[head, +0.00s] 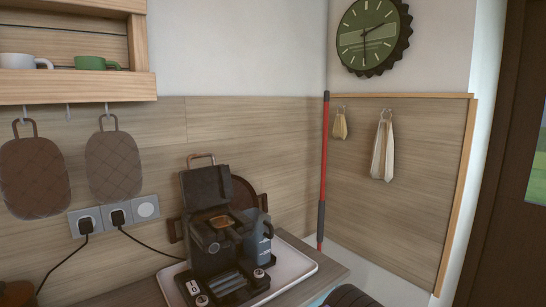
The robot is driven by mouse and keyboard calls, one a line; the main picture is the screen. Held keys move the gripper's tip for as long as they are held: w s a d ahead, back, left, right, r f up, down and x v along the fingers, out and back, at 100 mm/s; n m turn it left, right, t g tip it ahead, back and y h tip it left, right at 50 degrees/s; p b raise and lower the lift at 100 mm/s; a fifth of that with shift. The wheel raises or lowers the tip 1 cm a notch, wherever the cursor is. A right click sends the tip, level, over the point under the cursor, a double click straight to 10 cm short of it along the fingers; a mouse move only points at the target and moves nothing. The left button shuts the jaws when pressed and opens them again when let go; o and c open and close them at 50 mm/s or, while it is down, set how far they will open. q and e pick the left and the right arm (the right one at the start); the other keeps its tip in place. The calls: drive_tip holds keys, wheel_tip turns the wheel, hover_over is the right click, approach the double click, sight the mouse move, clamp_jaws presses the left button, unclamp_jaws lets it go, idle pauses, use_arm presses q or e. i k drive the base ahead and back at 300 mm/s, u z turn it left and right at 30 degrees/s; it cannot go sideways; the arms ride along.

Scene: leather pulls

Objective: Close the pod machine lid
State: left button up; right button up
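The dark pod machine (212,262) stands on a white tray (300,268) at the right end of the counter. Its lid (206,188) is open and stands up at the back of the machine, with a metal loop handle (201,157) at its top. A brownish round part (221,221) shows in the opened top, below the lid. Neither of my grippers can be made out in the head view.
A grey-blue container (259,240) stands close to the machine's right side. A round brown board (243,192) leans behind it. Plugs and a cord (148,243) are at the left. A dark rounded shape (348,297), partly cut off, is at the bottom edge.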

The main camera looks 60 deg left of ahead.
sight(202, 189)
drive_tip(key=z, duration=0.1)
drive_tip(key=i, duration=1.55)
drive_tip(key=u, duration=3.35)
